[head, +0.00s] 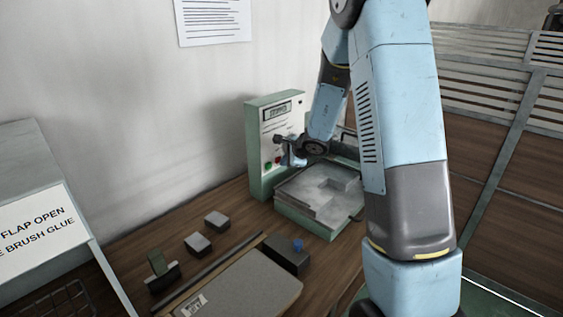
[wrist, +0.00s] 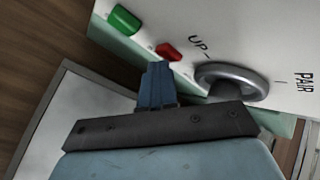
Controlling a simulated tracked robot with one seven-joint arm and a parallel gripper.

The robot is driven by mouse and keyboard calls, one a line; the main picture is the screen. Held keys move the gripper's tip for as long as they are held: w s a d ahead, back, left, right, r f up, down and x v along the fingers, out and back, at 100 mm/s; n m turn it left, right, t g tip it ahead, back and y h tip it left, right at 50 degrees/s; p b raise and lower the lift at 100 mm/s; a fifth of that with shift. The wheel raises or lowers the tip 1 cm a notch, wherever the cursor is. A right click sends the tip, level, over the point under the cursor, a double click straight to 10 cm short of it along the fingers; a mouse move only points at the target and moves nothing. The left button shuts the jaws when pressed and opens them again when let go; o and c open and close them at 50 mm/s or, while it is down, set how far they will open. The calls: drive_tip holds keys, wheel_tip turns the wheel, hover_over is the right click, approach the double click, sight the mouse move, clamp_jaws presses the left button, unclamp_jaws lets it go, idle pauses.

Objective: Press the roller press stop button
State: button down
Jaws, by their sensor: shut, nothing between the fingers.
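The roller press control box (head: 259,140) is pale green with a white front panel and stands against the wall. In the wrist view the panel carries a green button (wrist: 124,19), a red button (wrist: 168,51) and a grey round knob (wrist: 232,80) marked "UP" and "PAIR". No stop label is legible there, but the red button looks like the stop button. My gripper (wrist: 160,66) is shut and empty, its tips just below the red button in the picture. I cannot tell whether they touch it. In the head view my gripper (head: 291,160) is at the panel, partly covering it.
A tray with a stepped grey block (head: 330,192) stands right of the control box. A grey board (head: 243,287), a dark block with a blue knob (head: 287,254) and small grey blocks (head: 216,221) lie on the wooden bench. A signed cabinet (head: 38,230) stands at the left.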

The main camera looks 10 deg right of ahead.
drive_tip(key=shift+s+d, duration=0.1)
drive_tip(key=shift+s, duration=0.05)
drive_tip(key=shift+s+d, duration=0.4)
drive_tip(key=shift+s, duration=0.15)
drive_tip(key=shift+s+d, duration=0.75)
drive_tip(key=shift+s, duration=0.3)
drive_tip(key=shift+s+d, duration=0.75)
drive_tip(key=shift+s, duration=0.25)
